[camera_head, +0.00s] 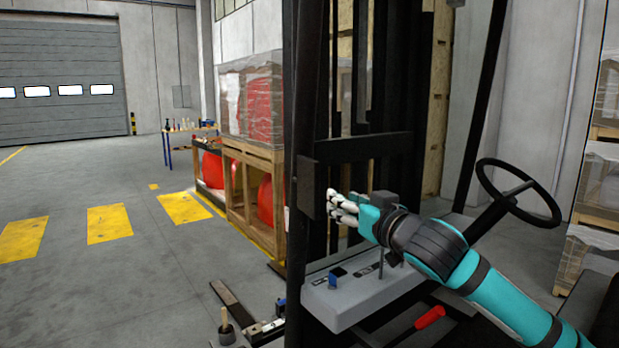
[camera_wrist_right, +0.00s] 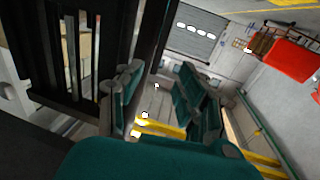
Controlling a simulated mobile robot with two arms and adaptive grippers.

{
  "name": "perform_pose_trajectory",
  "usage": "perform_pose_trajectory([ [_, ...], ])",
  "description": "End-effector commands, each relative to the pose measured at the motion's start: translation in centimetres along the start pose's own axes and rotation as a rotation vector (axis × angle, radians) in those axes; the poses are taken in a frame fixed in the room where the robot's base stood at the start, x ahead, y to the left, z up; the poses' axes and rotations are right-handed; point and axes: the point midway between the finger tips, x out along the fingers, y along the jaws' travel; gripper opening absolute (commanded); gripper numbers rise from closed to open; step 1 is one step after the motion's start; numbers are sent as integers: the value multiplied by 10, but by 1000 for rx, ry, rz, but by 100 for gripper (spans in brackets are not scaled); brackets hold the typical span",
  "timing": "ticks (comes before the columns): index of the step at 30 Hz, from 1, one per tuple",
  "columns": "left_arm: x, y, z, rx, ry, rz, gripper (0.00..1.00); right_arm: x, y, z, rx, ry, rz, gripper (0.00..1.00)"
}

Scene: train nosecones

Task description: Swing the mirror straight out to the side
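A dark flat rectangular plate, which looks like the mirror (camera_head: 308,187), hangs on the black front pillar (camera_head: 297,90) of a forklift in the head view. It is seen nearly edge-on, and its reflecting face does not show. My right gripper (camera_head: 342,207) is just right of the plate, with its white-tipped fingers pointing left towards it. In the wrist view the fingers of the right gripper (camera_wrist_right: 163,100) stand apart with nothing clearly between them. I cannot tell whether they touch the plate. My left gripper is not in view.
The steering wheel (camera_head: 518,193) and a grey lever console (camera_head: 350,296) are near my right arm. Wooden crates with red parts (camera_head: 264,198) stand beyond the pillar. Open floor with yellow stripes (camera_head: 110,222) lies to the left.

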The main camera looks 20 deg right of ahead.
Motion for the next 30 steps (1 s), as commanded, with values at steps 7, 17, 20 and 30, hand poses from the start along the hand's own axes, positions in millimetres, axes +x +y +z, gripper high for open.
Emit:
perform_pose_trajectory([
  [7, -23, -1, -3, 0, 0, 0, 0, 51, -1, -4, 1, -2, 0, 38],
  [17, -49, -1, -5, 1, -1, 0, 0, 120, 0, -4, 1, -1, 1, 38],
  [20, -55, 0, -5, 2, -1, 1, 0, 136, 0, -3, -1, -1, 0, 38],
  [30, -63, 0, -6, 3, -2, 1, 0, 162, 0, 0, -2, 0, 0, 38],
])
